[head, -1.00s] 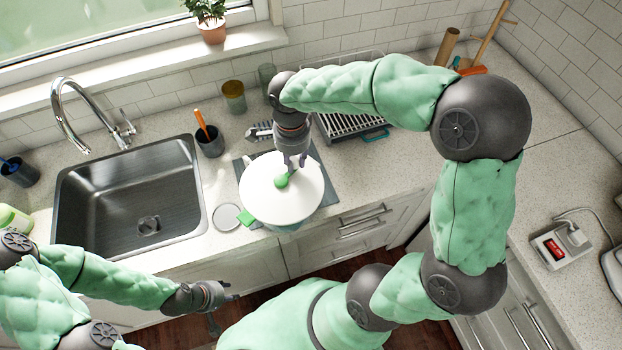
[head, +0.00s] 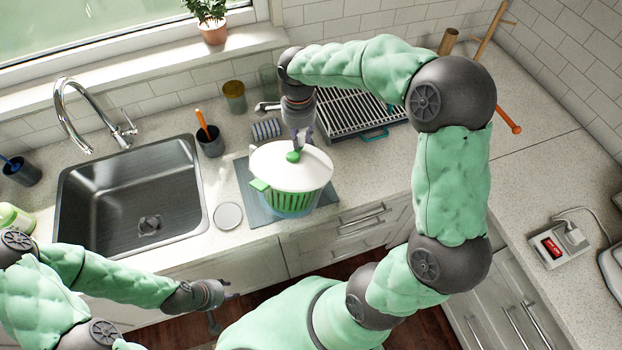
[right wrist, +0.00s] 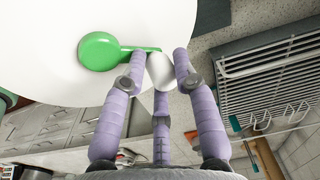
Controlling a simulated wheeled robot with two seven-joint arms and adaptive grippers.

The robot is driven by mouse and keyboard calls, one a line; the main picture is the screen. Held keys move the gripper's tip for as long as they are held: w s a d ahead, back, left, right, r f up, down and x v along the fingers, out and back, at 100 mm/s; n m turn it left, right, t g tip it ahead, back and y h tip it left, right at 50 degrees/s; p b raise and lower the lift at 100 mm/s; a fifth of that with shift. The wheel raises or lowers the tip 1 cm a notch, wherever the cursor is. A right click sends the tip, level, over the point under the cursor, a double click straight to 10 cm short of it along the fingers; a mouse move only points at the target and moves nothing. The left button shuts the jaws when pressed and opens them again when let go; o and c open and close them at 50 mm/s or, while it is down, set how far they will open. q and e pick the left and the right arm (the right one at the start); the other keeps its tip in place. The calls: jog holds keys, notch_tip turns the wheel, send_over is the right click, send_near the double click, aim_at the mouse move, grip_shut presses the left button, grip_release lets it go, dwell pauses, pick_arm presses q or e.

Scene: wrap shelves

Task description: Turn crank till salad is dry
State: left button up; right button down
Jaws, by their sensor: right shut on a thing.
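The salad spinner has a white lid (head: 275,172), a green slotted basket (head: 290,203) showing below it and a green tab on its left side. It stands on a grey mat (head: 245,178). The green crank (head: 293,156) is on top of the lid; in the right wrist view its green hub (right wrist: 98,51) and white knob (right wrist: 161,72) show. My right gripper (head: 303,142) is above the lid, its purple fingers closed around the knob. My left gripper (head: 226,300) is empty, fingers spread, in front of the counter. Salad inside is hidden.
A sink (head: 130,200) lies left of the spinner, with a dark cup (head: 210,142) beside it. A dish rack (head: 350,108) stands behind to the right. A round disc (head: 228,216) lies at the front edge. The counter to the right is mostly clear.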

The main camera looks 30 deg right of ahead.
jog(key=shift+s+a+f, duration=0.1)
jog(key=shift+s+f, duration=0.2)
jog(key=shift+f, duration=0.25)
jog(key=c, duration=0.9)
grip_release()
jog(key=shift+w, duration=0.2)
jog(key=shift+w+r, duration=0.1)
jog(key=shift+r, duration=0.35)
jog(key=shift+r+p, duration=2.8)
jog(key=shift+r, duration=1.05)
